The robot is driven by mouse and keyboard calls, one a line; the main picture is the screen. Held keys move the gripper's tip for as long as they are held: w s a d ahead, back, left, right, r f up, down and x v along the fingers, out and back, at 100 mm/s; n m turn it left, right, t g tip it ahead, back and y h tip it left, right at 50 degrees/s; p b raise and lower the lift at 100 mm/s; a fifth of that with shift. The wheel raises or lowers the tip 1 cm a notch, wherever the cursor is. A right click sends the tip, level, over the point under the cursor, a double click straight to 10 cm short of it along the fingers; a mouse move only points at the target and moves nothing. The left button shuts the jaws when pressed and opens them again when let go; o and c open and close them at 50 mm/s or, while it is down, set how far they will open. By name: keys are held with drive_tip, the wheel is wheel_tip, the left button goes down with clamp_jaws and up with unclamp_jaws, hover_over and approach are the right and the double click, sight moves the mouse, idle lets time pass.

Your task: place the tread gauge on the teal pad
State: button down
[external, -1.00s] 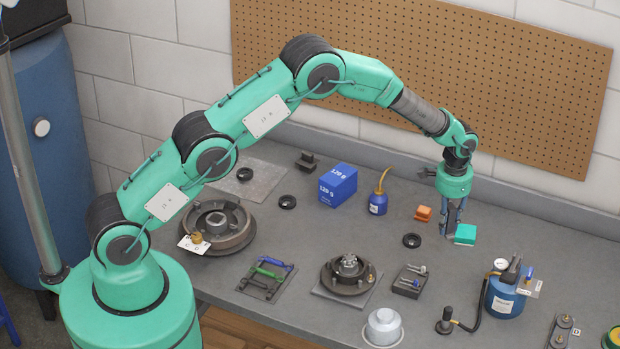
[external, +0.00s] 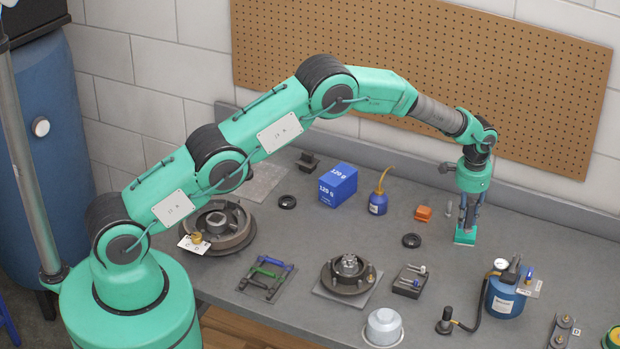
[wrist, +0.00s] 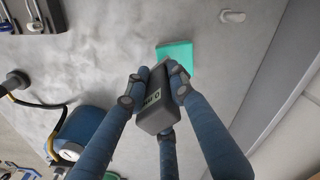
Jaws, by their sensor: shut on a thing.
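My gripper (external: 467,218) points down over the teal pad (external: 465,239) at the back right of the bench. In the wrist view my gripper's fingers (wrist: 153,88) are closed around the tread gauge (wrist: 154,112), a dark grey block with a small pale label. The teal pad (wrist: 176,54) shows just beyond the gauge's far end, partly covered by a finger. I cannot tell whether the gauge touches the pad. In the external view the fingers hide most of the gauge.
A small pale part (external: 448,209) and an orange block (external: 423,213) lie left of my gripper. A blue canister (external: 505,295) with a hose stands in front.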

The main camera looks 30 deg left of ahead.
sight(471, 200)
drive_tip(key=shift+f, duration=1.75)
drive_tip(key=shift+f, duration=0.1)
drive_tip(key=c, duration=1.5)
unclamp_jaws()
wheel_tip(471, 200, up, 12)
drive_tip(key=shift+r, duration=0.1)
drive_tip(key=shift+r, duration=0.1)
